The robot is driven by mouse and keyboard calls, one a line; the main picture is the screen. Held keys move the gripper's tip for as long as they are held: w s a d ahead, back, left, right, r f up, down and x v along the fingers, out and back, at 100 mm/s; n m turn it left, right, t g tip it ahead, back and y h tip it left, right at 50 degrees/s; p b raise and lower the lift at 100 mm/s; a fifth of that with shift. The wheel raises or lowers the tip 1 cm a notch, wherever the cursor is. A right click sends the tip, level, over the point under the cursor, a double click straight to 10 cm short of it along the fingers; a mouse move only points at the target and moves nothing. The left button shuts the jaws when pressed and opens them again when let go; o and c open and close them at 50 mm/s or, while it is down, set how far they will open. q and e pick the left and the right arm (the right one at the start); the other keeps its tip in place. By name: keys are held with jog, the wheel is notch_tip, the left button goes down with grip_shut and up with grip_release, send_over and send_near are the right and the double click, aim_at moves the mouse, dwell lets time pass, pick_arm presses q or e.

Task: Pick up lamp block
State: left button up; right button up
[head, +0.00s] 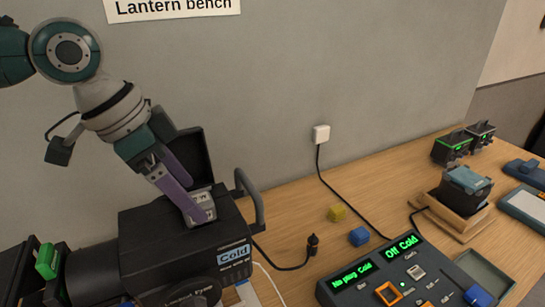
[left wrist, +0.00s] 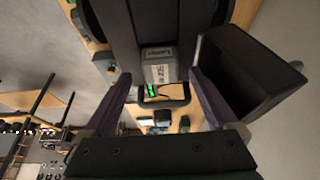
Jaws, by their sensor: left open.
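The lamp block, a pale grey block with dark lettering (head: 201,206), sits at the top opening of the black lantern housing (head: 150,230), whose lid stands open behind it. The block also shows in the left wrist view (left wrist: 160,69). My left gripper (head: 196,211) reaches down to the block from above with purple fingers. In the left wrist view my left gripper (left wrist: 162,78) is open, one finger on each side of the block. I cannot tell whether the fingers touch it. The block's lower part is hidden. My right gripper is not in view.
A black control console (head: 345,287) with green displays stands right of the lantern. A dark unit (head: 464,187) sits on a wooden stand. The lantern's handle (head: 258,202) rises beside my fingers.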

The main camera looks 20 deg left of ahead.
pick_arm(q)
jog(key=shift+x, duration=0.85)
jog(key=shift+c, duration=0.4)
jog(key=c, duration=1.2)
